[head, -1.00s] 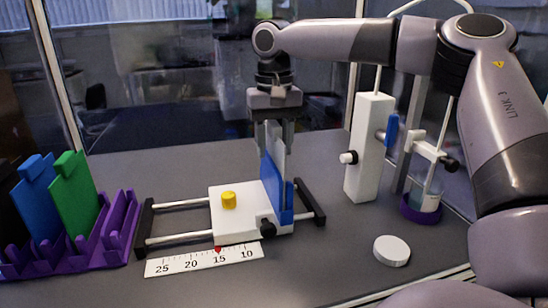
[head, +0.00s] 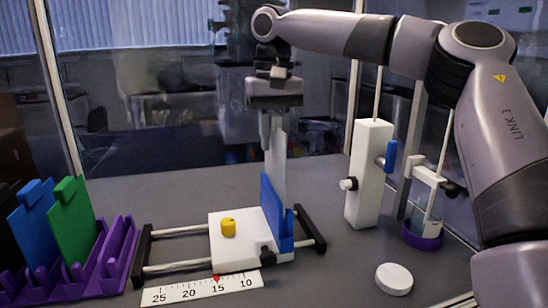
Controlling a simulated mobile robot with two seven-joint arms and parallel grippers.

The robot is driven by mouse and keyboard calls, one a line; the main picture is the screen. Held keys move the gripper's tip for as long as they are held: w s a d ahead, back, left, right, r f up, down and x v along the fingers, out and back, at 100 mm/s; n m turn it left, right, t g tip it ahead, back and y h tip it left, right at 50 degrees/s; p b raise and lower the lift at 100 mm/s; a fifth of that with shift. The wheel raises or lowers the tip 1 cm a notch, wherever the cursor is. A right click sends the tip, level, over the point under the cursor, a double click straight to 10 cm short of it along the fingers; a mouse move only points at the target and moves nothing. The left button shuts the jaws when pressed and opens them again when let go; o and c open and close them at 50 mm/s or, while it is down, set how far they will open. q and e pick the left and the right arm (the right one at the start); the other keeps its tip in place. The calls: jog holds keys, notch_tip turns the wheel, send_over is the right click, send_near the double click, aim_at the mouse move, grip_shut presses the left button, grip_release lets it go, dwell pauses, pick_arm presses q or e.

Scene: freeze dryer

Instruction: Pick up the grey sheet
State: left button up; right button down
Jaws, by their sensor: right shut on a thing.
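The grey sheet (head: 279,165) is a thin, pale upright plate in the middle of the head view. My right gripper (head: 274,135) is shut on its top part from above. The sheet's lower part stands beside and behind an upright blue plate (head: 270,208) on a white sliding block (head: 228,248). The sheet's lower edge is hidden there, so I cannot tell whether it is clear of the block. My left gripper is not in view.
A purple rack (head: 118,255) holds blue and green sheets at left. A white post (head: 368,175), a flask (head: 426,220) and a white disc (head: 394,279) stand at right.

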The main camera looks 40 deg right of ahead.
notch_tip(320, 180, up, 11)
dwell(0.5)
dwell(0.4)
